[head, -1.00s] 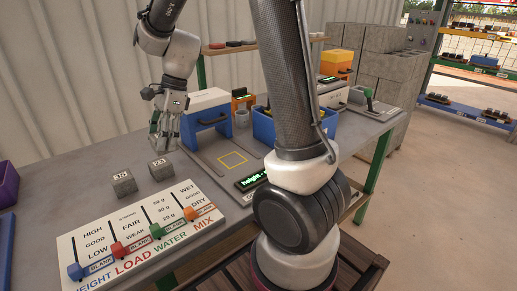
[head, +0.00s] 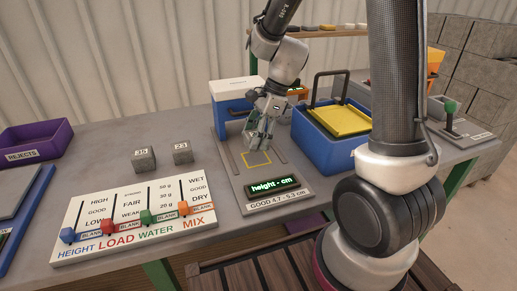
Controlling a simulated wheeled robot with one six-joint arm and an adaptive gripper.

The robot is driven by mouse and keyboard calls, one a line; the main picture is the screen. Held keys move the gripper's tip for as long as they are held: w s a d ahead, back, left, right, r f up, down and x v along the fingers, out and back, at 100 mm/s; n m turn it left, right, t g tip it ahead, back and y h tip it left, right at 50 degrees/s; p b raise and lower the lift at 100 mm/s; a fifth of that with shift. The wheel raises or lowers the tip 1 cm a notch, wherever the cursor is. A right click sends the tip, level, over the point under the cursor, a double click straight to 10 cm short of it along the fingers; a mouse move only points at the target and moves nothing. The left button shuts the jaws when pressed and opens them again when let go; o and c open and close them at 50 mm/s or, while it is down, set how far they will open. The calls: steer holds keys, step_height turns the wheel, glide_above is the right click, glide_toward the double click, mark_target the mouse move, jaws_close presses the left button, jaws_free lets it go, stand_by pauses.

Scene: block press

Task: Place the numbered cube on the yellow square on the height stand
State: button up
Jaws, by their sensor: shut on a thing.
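The height stand (head: 223,160) is a grey plate on the bench with a yellow square outline (head: 246,164) and a display reading "height - cm". My gripper (head: 260,137) is over the yellow square, pointing down, and shut on a small grey cube (head: 256,141). Its number cannot be read, and the fingers hide part of it. I cannot tell whether the cube touches the stand. Two other grey numbered cubes, 35 (head: 144,161) and 23 (head: 182,153), sit on the bench left of the stand.
A slider board (head: 130,222) lies at the front left. A purple rejects bin (head: 38,142) is far left. The bench behind the cubes is clear.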

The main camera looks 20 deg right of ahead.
steer(key=shift+f, duration=2.1)
steer(key=shift+f, duration=0.1)
steer(key=o, duration=1.3)
steer(key=v, duration=1.1)
steer(key=s+d+r+n+t+h, duration=0.2)
steer(key=s+d+r+n, duration=0.3)
steer(key=s+n, duration=0.4)
steer(key=s+d+r+n+t+h, duration=0.2)
steer(key=s+d+r+n, duration=0.3)
steer(key=s+n, duration=0.4)
steer(key=shift+s+d+r+h, duration=0.3)
steer(key=shift+s+r, duration=0.1)
steer(key=shift+s, duration=0.1)
